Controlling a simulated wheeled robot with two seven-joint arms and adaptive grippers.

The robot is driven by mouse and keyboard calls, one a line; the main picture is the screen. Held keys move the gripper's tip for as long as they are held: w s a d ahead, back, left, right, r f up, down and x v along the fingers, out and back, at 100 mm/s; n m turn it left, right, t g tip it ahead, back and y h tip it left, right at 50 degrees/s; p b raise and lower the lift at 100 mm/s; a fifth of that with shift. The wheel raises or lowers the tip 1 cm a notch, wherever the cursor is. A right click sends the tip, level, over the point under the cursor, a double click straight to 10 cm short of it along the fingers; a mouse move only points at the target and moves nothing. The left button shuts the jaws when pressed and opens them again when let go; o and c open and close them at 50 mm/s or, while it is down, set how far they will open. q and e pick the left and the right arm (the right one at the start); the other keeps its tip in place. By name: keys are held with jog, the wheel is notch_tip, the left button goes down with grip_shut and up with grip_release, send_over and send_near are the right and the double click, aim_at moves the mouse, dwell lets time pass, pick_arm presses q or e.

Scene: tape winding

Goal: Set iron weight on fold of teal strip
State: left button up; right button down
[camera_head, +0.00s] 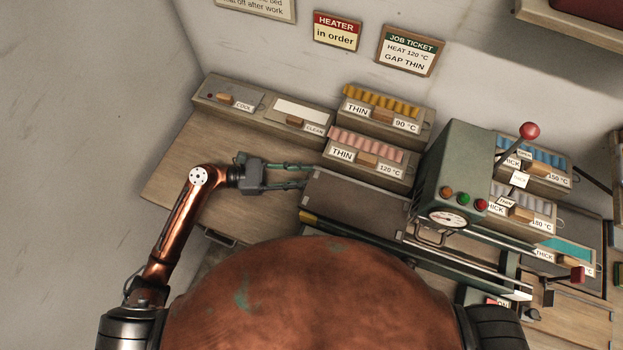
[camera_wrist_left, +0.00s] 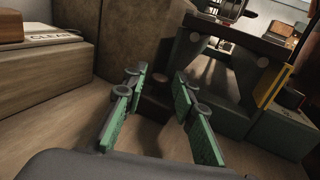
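My left gripper (camera_head: 305,175) reaches in from the left, its fingers apart at the left side of a dark flat-topped plate (camera_head: 355,205). In the left wrist view the green-padded fingers (camera_wrist_left: 158,88) are open. A small dark brown form (camera_wrist_left: 154,108) shows between and beyond them; I cannot tell what it is or whether it touches them. A teal surface (camera_head: 572,248) shows in the THICK tray at the far right; I cannot tell whether it is the strip. No fold and no clearly recognisable iron weight shows. My right gripper is out of view.
A green press (camera_head: 455,170) with a gauge and a red-knobbed lever stands right of the plate. Label-bearing trays of yellow (camera_head: 380,101) and pink rolls (camera_head: 365,145) stand behind it. COOL and CLEAN boxes (camera_head: 287,118) line the back left. Bare wooden bench (camera_head: 185,160) lies at left.

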pick_arm(q)
grip_shut()
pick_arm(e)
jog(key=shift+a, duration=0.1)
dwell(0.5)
